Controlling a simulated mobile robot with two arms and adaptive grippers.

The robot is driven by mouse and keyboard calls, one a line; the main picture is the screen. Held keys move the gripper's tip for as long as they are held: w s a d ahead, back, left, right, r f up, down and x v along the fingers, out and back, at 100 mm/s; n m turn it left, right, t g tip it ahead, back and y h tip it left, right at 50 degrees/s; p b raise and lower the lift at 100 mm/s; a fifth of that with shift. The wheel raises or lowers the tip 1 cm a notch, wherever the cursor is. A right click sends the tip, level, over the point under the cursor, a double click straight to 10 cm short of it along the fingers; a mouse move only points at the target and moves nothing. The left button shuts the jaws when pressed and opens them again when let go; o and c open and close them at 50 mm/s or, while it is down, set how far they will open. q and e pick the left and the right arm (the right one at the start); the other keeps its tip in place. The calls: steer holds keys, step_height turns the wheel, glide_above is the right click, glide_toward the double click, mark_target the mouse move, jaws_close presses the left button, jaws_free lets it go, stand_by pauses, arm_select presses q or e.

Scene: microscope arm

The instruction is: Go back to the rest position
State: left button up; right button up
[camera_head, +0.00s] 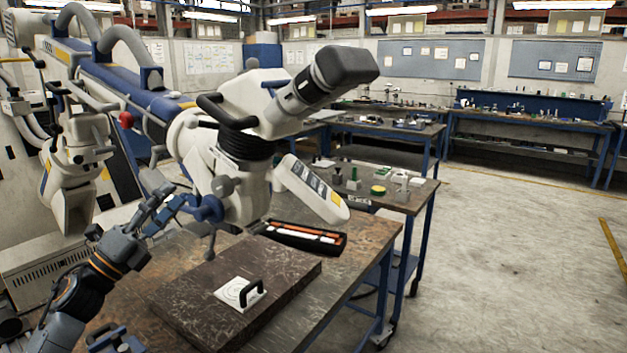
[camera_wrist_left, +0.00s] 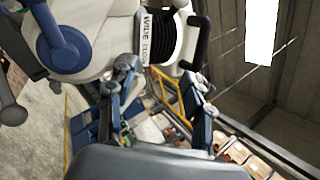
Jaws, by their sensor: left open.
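A large white and blue microscope head (camera_head: 245,110) with a dark eyepiece hangs on a jointed arm (camera_head: 110,75) over the wooden workbench. My left gripper (camera_head: 172,200) is just left of the head's lower part, near its blue knob (camera_head: 208,208). Its two fingers are spread and nothing shows between them. The head view does not settle whether they touch the microscope. In the left wrist view, the open left gripper (camera_wrist_left: 162,76) points toward the white microscope body (camera_wrist_left: 95,38) and its black bellows (camera_wrist_left: 166,35). My right gripper is not in view.
A side table (camera_head: 395,195) with small parts stands beyond. The floor (camera_head: 500,240) at right is clear.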

arm_select(q)
steer(key=s+d+f+n+g+y, duration=0.15)
steer(key=s+f+n+y, duration=0.3)
steer(key=f+n, duration=0.5)
steer(key=s+f+n+g+y, duration=0.2)
steer(key=s+f+n+y, duration=0.35)
steer(key=f, duration=0.65)
steer(key=s+f+n+g+y, duration=0.25)
steer(key=f+n+y, duration=0.35)
steer(key=f+n, duration=0.35)
steer(key=s+d+f+n+g, duration=0.2)
steer(key=s+f+g, duration=0.15)
steer(key=s, duration=0.55)
steer(key=s+d+f+n+g+h, duration=0.1)
steer(key=s+d+f+n+g, duration=0.15)
steer(key=s+f, duration=0.45)
steer(key=s+d+f+n+g, duration=0.15)
steer(key=s+g, duration=0.25)
steer(key=s, duration=0.7)
step_height(320, 180, down, 28)
steer(key=s+g, duration=0.1)
steer(key=s, duration=0.1)
steer(key=s+a+f+m+g, duration=0.1)
steer(key=s+a+f, duration=0.2)
steer(key=s+f, duration=1.1)
steer(key=shift+s, duration=1)
